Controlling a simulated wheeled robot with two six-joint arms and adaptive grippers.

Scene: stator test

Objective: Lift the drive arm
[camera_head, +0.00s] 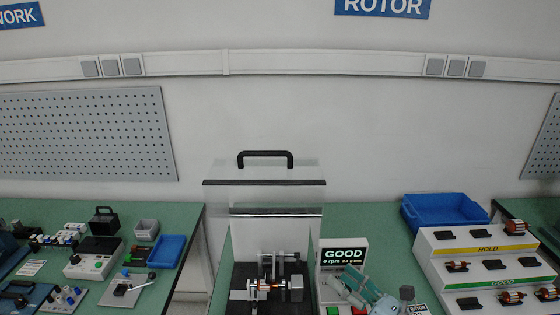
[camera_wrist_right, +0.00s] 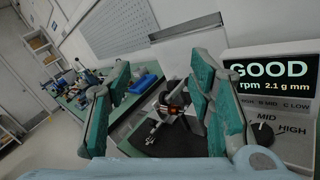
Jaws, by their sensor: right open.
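The test machine stands on a black base (camera_head: 240,283) at the table's front centre. A rotor with orange windings (camera_head: 263,285) lies across its supports. A grey bar on posts just behind the rotor (camera_head: 279,257) looks like the drive arm; its exact position is hard to tell. In the right wrist view the rotor (camera_wrist_right: 176,99) shows between my fingers, with grey parts around it partly hidden by the right finger. My right gripper (camera_head: 362,284) is open and empty, to the right of the machine in front of the display. Its teal fingers (camera_wrist_right: 160,75) stand wide apart. My left gripper is out of view.
A clear guard with a black handle (camera_head: 265,154) stands raised behind the rotor. The display (camera_head: 343,254) reads GOOD, 0 rpm, 2.1 g mm. A stepped white rack (camera_head: 428,262) with several rotors and a blue bin (camera_head: 443,211) stand right. Tools and trays crowd the left table.

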